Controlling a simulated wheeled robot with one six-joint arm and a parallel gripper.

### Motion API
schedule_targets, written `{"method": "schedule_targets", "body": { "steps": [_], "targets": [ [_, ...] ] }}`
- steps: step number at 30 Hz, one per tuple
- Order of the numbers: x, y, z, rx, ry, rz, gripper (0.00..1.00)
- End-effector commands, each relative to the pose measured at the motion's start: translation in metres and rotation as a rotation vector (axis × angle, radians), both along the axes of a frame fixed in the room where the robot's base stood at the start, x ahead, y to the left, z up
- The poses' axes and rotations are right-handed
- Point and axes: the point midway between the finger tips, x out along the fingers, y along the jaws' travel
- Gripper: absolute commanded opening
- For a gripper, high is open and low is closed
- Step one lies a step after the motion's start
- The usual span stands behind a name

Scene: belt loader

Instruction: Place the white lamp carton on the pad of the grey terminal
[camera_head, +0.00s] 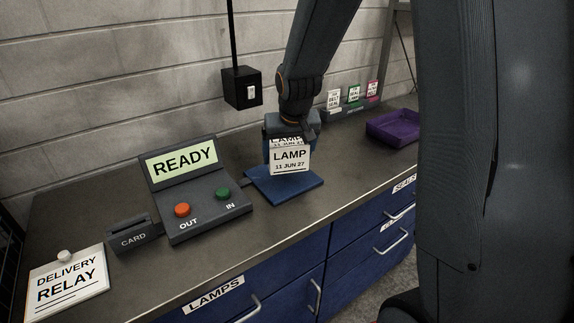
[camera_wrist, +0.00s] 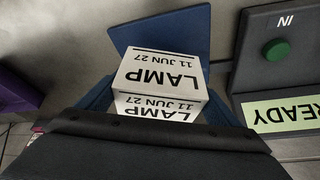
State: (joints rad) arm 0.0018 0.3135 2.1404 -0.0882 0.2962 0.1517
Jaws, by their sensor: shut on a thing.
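The white lamp carton (camera_head: 289,160) reads "LAMP 11 JUN 27" and is upright in the head view. My gripper (camera_head: 290,130) is shut on it from above. In the wrist view the carton (camera_wrist: 165,75) shows in front of my gripper (camera_wrist: 160,115), over the blue pad. The blue pad (camera_head: 300,190) lies on the counter to the right of the grey terminal (camera_head: 205,205). The carton is over or on the pad; I cannot tell whether its base touches. The terminal's screen (camera_head: 182,160) reads "READY".
The terminal has an orange OUT button (camera_head: 182,209) and a green IN button (camera_head: 223,193). A card reader (camera_head: 132,237) and a "DELIVERY RELAY" sign (camera_head: 66,285) stand at left. A purple tray (camera_head: 393,128) and a rack of small cards (camera_head: 353,97) are at back right. Blue drawers (camera_head: 350,240) are below.

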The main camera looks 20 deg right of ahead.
Motion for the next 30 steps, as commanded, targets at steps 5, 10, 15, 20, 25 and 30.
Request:
{"method": "schedule_targets", "body": {
  "steps": [5, 10, 15, 20, 25, 30],
  "targets": [
    [-0.001, -0.001, -0.020, 0.000, 0.004, -0.002, 0.60],
    [-0.001, -0.002, -0.041, 0.000, 0.002, -0.003, 0.60],
    [0.000, -0.002, -0.044, 0.001, -0.001, -0.004, 0.60],
    [0.000, -0.002, -0.045, 0.001, -0.001, -0.004, 0.60],
    [0.000, -0.002, -0.047, 0.001, 0.000, -0.004, 0.96],
    [0.000, -0.002, -0.047, 0.001, 0.000, -0.004, 1.00]
  ]
}}
